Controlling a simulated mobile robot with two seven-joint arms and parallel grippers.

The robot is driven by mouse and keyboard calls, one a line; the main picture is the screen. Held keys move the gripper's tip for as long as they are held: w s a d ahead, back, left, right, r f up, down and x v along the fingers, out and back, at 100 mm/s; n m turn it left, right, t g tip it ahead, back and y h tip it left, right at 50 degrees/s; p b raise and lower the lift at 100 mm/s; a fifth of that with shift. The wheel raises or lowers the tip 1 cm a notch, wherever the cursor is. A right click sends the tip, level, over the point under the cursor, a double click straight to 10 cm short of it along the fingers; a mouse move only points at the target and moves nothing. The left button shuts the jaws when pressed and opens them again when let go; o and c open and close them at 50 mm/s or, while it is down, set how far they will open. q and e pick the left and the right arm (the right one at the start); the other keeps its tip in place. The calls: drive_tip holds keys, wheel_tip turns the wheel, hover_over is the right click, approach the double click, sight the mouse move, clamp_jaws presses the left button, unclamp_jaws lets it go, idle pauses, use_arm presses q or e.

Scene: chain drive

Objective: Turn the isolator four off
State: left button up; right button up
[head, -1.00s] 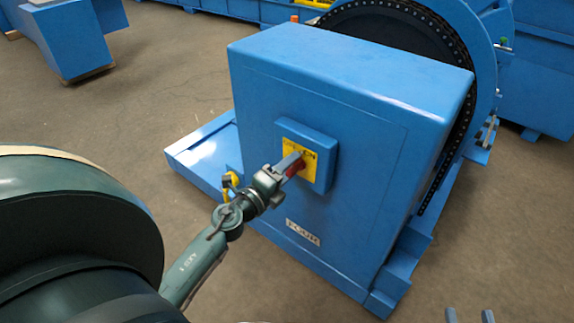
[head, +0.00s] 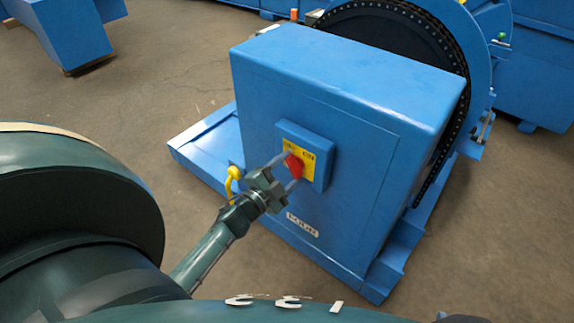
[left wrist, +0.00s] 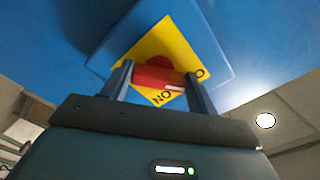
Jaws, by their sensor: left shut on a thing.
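The isolator is a red rotary handle (head: 294,166) on a yellow plate (head: 309,157), fixed to a small blue box (head: 325,150) on the front of a large blue cabinet. A label that appears to read FOUR (head: 302,225) sits below it. My left gripper (head: 290,170) is shut on the red handle, with one finger on each side. In the left wrist view the red handle (left wrist: 158,77) lies between the two fingers, over the yellow plate (left wrist: 188,52); the letters NO and another O show on it. My right gripper is not in view.
The blue cabinet (head: 270,110) stands on a blue base (head: 205,150). A yellow hooked piece (head: 233,174) is just left of my left gripper. A large chain wheel (head: 440,50) is behind the cabinet. Open floor (head: 160,100) lies to the left.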

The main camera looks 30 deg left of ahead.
use_arm(q)
drive_tip(key=shift+n+p, duration=0.45)
drive_tip(key=shift+n, duration=0.35)
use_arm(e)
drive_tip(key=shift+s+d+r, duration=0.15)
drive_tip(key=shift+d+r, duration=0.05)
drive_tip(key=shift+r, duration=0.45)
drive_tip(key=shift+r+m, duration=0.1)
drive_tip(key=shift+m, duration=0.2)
use_arm(q)
drive_tip(key=o, duration=1)
drive_tip(key=s, duration=0.4)
drive_tip(key=s+p, duration=0.1)
drive_tip(key=s, duration=0.3)
drive_tip(key=s+a, duration=0.1)
drive_tip(key=s, duration=0.4)
drive_tip(key=shift+p, duration=0.3)
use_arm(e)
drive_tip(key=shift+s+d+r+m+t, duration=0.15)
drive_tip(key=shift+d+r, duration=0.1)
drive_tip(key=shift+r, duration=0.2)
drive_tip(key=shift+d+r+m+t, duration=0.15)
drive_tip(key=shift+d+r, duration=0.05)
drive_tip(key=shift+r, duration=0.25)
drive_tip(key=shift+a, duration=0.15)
